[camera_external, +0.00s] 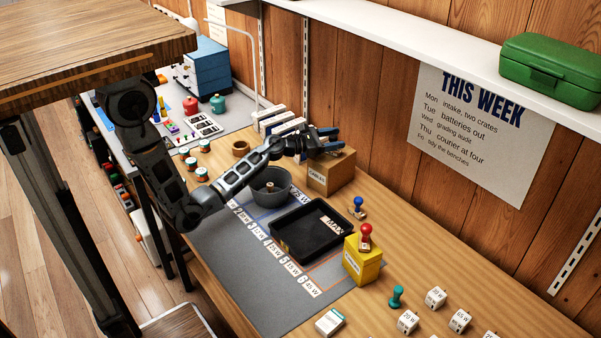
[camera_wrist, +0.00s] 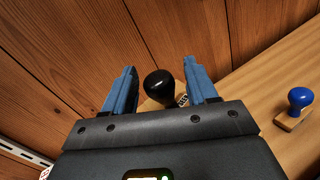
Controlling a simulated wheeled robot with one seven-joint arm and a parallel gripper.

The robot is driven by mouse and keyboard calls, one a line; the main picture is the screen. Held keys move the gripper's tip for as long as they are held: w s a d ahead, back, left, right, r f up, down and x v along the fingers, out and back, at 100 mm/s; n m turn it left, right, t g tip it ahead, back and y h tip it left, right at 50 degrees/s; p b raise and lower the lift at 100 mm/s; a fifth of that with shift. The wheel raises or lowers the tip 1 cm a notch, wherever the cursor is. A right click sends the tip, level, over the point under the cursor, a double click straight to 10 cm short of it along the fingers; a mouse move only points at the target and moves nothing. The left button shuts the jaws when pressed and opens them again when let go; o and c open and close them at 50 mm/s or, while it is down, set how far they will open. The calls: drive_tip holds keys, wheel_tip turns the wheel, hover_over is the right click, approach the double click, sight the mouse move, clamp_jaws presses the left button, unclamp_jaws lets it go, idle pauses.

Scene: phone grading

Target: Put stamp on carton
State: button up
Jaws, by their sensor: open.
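The cardboard carton (camera_external: 331,173), labelled "CABLES", stands against the wooden wall in the external view. My gripper (camera_external: 338,137) is open just above its top. In the wrist view a black-knobbed stamp (camera_wrist: 159,84) shows between the spread blue fingers of my gripper (camera_wrist: 160,66), with gaps on both sides. Its base is mostly hidden by the gripper body, and a tan surface shows beside it. I cannot make out the black stamp in the external view. A blue-knobbed stamp (camera_external: 358,206) stands on the bench right of the carton; it also shows in the wrist view (camera_wrist: 299,101).
A red-knobbed stamp (camera_external: 365,235) stands on a yellow box (camera_external: 361,265). A black tray (camera_external: 287,245) and a grey bowl (camera_external: 280,196) are near the carton. A teal stamp (camera_external: 397,297) and several white labelled cubes (camera_external: 435,297) lie at the front right. A shelf (camera_external: 400,40) runs above.

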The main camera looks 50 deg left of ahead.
drive_tip(key=shift+r, duration=0.15)
drive_tip(key=b+v, duration=0.1)
drive_tip(key=v, duration=1.1)
